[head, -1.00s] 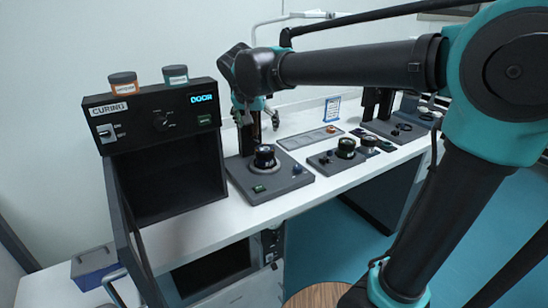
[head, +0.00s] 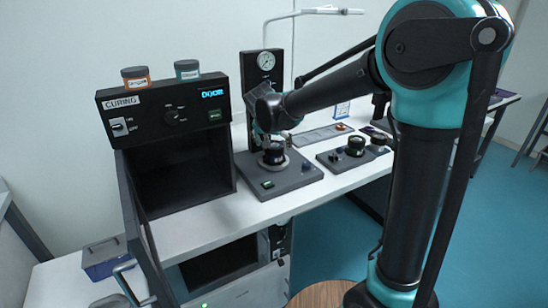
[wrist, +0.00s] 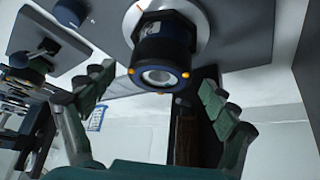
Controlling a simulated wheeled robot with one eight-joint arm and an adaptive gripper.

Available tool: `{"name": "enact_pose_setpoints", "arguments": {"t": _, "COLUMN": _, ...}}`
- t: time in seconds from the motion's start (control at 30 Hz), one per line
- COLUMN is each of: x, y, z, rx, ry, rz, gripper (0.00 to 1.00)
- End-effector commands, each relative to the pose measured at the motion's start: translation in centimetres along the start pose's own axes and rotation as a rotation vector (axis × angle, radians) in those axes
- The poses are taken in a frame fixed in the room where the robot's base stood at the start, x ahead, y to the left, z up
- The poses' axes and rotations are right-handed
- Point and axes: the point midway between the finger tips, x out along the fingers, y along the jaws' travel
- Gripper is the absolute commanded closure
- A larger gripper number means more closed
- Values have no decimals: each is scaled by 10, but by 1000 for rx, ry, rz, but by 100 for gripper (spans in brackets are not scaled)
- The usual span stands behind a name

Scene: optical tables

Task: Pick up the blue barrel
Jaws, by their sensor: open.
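The blue barrel (head: 273,153) is a short dark cylinder standing upright on a round pale seat on the grey gauge station (head: 305,176). In the wrist view the barrel (wrist: 164,55) shows a dark blue body, a round glassy end and small orange dots around its rim. My gripper (wrist: 157,82) is open and empty, with one green-grey finger on each side of the picture. The barrel's near end lies roughly between and just beyond the fingertips, with gaps on both sides. In the head view the gripper is close above the barrel and partly hidden by my arm.
A curing box (head: 180,117) with its door open stands left of the station, with two small jars on top. A gauge post (head: 265,70) rises behind the barrel. A smaller station with dark knobs (head: 356,146) is to the right. Bare white bench lies in front.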

Motion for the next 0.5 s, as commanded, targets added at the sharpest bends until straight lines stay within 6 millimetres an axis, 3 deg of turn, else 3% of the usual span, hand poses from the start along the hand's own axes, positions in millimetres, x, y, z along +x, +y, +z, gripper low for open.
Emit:
{"name": "enact_pose_setpoints", "arguments": {"t": 0.13, "x": 13, "y": 1, "z": 0, "rx": 0, "ry": 0, "rz": 1, "gripper": 13}}
{"name": "enact_pose_setpoints", "arguments": {"t": 0.37, "x": 15, "y": 0, "z": 0, "rx": 0, "ry": 0, "rz": 0, "gripper": 13}}
{"name": "enact_pose_setpoints", "arguments": {"t": 0.5, "x": 14, "y": 0, "z": 0, "rx": 0, "ry": 0, "rz": 0, "gripper": 28}}
